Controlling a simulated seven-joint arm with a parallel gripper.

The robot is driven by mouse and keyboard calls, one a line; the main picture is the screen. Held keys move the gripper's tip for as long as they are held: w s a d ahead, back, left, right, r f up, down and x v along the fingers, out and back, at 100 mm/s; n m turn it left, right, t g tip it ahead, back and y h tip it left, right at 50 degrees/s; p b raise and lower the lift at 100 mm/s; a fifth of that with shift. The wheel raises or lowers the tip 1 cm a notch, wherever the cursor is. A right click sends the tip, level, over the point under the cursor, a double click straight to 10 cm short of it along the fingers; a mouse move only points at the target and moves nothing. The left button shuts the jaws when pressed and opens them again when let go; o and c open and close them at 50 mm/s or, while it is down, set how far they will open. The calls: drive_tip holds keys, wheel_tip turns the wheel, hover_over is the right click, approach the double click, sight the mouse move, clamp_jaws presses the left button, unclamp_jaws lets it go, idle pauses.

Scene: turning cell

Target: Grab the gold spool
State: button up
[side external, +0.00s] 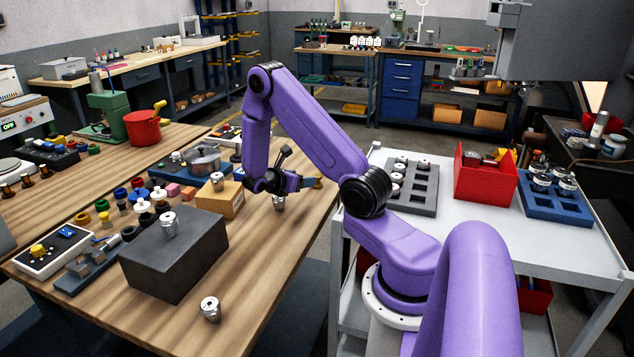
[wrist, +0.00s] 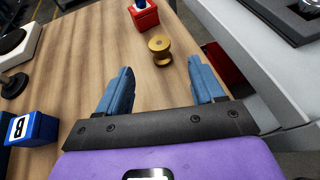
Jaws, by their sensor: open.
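The gold spool (wrist: 159,50) stands upright on the wooden bench in the wrist view, just ahead of the gap between my fingers. In the side view a small gold shape (side external: 318,183) shows beside my fingertips near the bench's right edge; it appears to be the spool. My gripper (wrist: 161,70) is open and empty, with its two blue fingers spread on either side of the line to the spool. In the side view my gripper (side external: 308,182) is low over the bench, partly hidden by its own wrist.
A red block with a blue top (wrist: 144,15) stands just beyond the spool. A blue block (wrist: 34,129) is at left. In the side view, a silver part (side external: 279,203) stands below my wrist, and a cardboard box (side external: 232,206) is left of it. A grey cart (side external: 350,225) borders the bench.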

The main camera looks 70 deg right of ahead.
sight(320, 175)
drive_tip(key=x, duration=1.2)
drive_tip(key=shift+d+f, duration=0.1)
drive_tip(key=shift+d, duration=0.05)
drive_tip(key=shift+c, duration=0.3)
drive_tip(key=c, duration=1.1)
drive_tip(key=shift+o, duration=0.2)
